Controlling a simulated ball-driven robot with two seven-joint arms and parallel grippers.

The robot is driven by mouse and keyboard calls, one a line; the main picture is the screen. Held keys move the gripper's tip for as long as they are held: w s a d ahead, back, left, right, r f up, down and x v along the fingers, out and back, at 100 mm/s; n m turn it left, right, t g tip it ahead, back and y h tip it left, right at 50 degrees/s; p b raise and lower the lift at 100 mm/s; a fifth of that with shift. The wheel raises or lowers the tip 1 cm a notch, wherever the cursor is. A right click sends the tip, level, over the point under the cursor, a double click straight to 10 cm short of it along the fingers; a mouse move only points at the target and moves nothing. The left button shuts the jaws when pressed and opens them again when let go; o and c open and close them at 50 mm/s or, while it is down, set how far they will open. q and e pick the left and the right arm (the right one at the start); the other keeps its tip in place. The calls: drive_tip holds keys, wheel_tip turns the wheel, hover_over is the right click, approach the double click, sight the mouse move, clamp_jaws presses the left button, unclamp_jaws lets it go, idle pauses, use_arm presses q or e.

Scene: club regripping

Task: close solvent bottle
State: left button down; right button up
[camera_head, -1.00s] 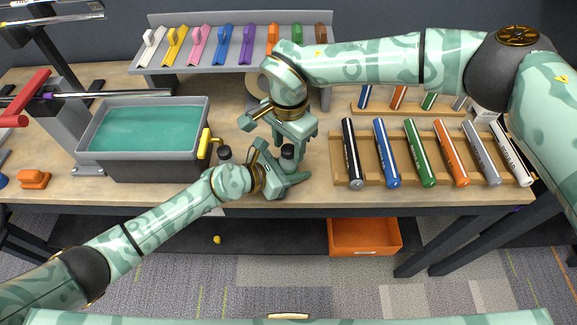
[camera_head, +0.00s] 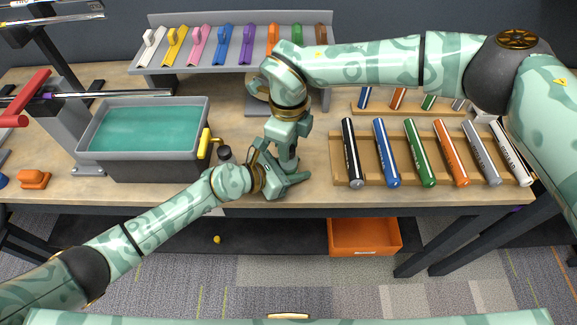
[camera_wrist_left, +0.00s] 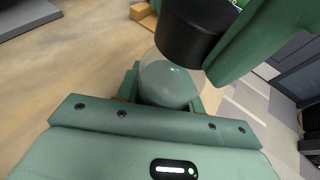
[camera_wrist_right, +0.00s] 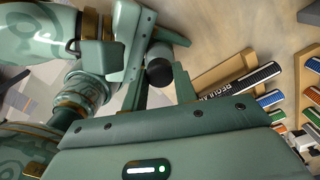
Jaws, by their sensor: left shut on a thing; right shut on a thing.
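The solvent bottle (camera_wrist_left: 168,88) is a clear, rounded body in the left wrist view, with a wide black cap (camera_wrist_left: 188,36) at its top. My left gripper (camera_head: 288,179) is shut on the bottle near the table's front edge. My right gripper (camera_head: 287,157) comes down from above, directly over the left one, and is shut on the black cap. The cap also shows between the right fingers in the right wrist view (camera_wrist_right: 159,72). In the head view the grippers hide most of the bottle. I cannot tell how tightly the cap sits.
A grey tub (camera_head: 150,170) of teal liquid stands left, with a small black round thing (camera_head: 225,153) beside it. A wooden rack (camera_head: 338,165) of coloured grips lies right. A grey rack (camera_head: 160,65) of coloured pieces stands behind. An orange bin (camera_head: 365,237) sits below.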

drive_tip(key=m, duration=0.3)
drive_tip(key=shift+m, duration=0.3)
drive_tip(key=o, duration=1.2)
drive_tip(key=shift+c, duration=0.2)
wheel_tip(320, 180, up, 12)
use_arm(q)
drive_tip(key=c, duration=0.8)
unclamp_jaws()
